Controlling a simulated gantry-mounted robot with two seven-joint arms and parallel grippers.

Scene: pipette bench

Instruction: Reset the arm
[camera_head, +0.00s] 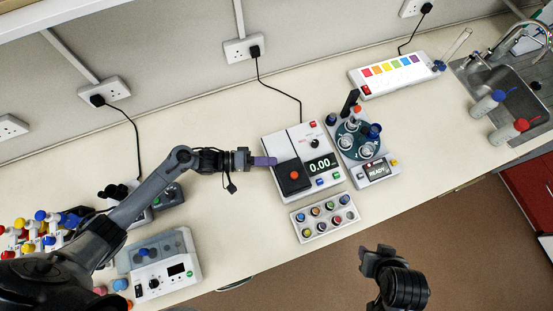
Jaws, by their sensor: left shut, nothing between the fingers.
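My left arm comes in from the left. Its gripper (264,161) is shut, with nothing visible between the fingers. It points right, beside the upper left corner of the dark pad on the white balance (318,138); I cannot tell whether it touches the balance. The balance display reads 0.00, and an orange-red round thing (294,175) sits on its dark pad. Part of my right arm (396,281) shows at the bottom, off the bench and over the brown floor. Its fingertips cannot be made out.
A tray of coloured caps (325,229) lies below the balance. A round device reading READY (379,171) stands right of it. A colour-striped white box (396,73) and a sink (495,80) are farther right. A white device with a knob (159,279) and coloured-cap racks crowd the left.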

